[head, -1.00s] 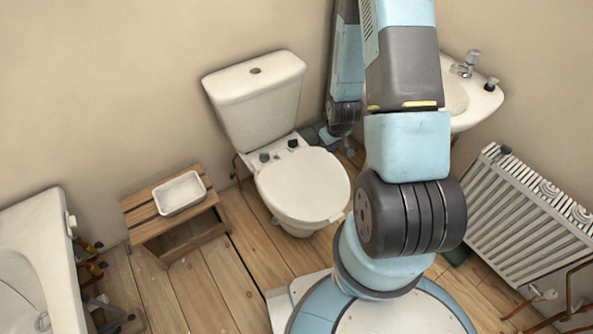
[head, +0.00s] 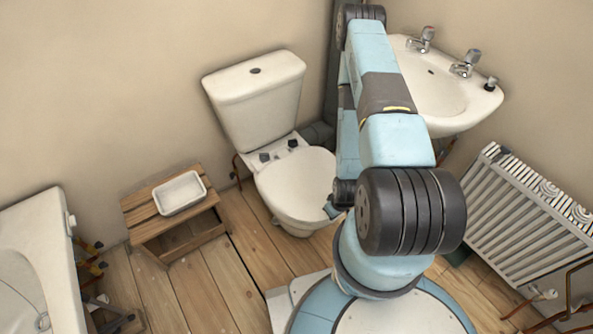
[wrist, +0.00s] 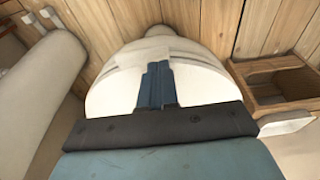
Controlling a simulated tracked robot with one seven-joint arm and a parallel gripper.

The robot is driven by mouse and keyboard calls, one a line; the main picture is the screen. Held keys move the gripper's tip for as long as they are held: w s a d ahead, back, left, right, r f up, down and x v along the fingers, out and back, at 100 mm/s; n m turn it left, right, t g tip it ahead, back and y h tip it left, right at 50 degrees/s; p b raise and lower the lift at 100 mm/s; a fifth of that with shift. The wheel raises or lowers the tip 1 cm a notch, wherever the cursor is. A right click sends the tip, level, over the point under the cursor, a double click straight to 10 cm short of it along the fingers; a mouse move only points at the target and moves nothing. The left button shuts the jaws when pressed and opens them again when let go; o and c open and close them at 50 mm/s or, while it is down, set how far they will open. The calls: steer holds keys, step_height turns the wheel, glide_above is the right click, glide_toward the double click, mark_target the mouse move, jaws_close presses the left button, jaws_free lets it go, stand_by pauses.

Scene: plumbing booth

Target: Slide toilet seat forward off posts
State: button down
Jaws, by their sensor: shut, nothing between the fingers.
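The white toilet seat (head: 292,182) lies flat over the toilet bowl in the head view, its right edge hidden by my arm. Two dark posts, one at the left (head: 265,157) and one at the right (head: 293,144), stand behind it, in front of the cistern (head: 258,98). My gripper (head: 331,210) is at the front right edge of the seat, mostly hidden by my arm. In the wrist view, my gripper (wrist: 156,84) is shut and empty, its fingers in front of the white rounded seat (wrist: 208,86). I cannot tell whether they touch it.
A wooden stool (head: 165,238) with a white tray (head: 180,193) stands left of the toilet; the stool also shows in the wrist view (wrist: 270,64). A bath (head: 38,235) is at the far left, a basin (head: 450,85) and radiator (head: 525,205) at the right. Floorboards are clear between stool and toilet.

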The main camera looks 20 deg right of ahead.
mark_target(295, 174)
steer(key=w+a, duration=0.2)
steer(key=w, duration=0.6)
steer(key=w+a, duration=0.3)
steer(key=w, duration=0.5)
steer(key=w+a, duration=0.3)
steer(key=w, duration=0.4)
steer(key=shift+w, duration=0.4)
steer(key=shift+s+d+f, duration=0.1)
steer(key=shift+s+f, duration=0.1)
steer(key=shift+f, duration=0.55)
